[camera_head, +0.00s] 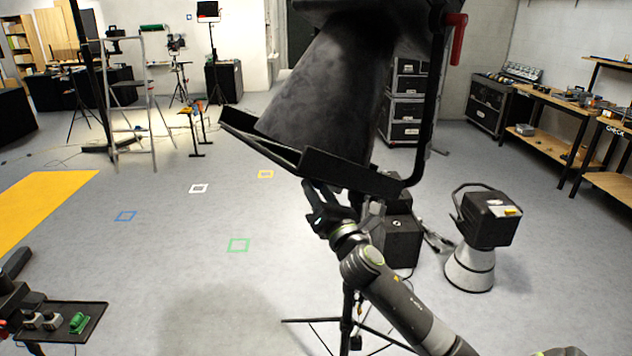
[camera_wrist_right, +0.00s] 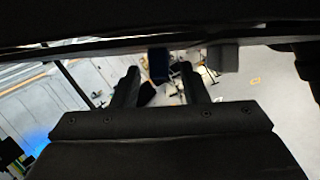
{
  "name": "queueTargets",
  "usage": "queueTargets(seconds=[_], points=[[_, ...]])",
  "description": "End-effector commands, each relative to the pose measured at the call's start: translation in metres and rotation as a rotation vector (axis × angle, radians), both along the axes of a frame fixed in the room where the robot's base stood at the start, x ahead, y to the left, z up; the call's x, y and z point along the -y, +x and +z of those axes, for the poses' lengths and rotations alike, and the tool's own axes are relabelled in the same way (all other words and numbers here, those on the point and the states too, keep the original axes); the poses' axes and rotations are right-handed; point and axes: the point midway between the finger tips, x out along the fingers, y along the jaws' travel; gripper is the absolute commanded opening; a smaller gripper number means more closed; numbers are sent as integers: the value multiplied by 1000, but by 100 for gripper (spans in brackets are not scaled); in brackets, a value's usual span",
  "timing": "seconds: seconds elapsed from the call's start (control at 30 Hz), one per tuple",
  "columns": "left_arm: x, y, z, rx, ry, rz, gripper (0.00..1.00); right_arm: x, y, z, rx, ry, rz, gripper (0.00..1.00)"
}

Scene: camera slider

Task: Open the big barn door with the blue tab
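The big lamp with its dark barn doors hangs in the upper middle of the head view. Its lower barn door (camera_head: 345,172) is a long dark flap, with my right gripper (camera_head: 322,200) just under its edge. In the right wrist view, the blue tab (camera_wrist_right: 158,65) stands out from the dark door edge, between and beyond the fingertips of my right gripper (camera_wrist_right: 160,80). The fingers are apart, with space around the tab; I cannot tell whether either touches it. The tab is not clearly seen in the head view. My left gripper is not in view.
A black tray (camera_head: 85,335) with small items is at lower left. The middle floor is open.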

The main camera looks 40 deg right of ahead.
Motion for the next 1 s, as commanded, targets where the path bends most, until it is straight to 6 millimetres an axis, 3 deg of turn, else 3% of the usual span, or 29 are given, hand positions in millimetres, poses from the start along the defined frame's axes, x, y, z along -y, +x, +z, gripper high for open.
queueTargets(seconds=[0.17,0.47,0.77,1.0], points=[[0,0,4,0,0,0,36,1,11,4,0,1,0,40],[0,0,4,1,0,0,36,2,12,4,0,0,0,39],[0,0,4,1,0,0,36,2,12,4,0,0,0,0],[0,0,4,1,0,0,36,2,12,4,0,1,0,0]])
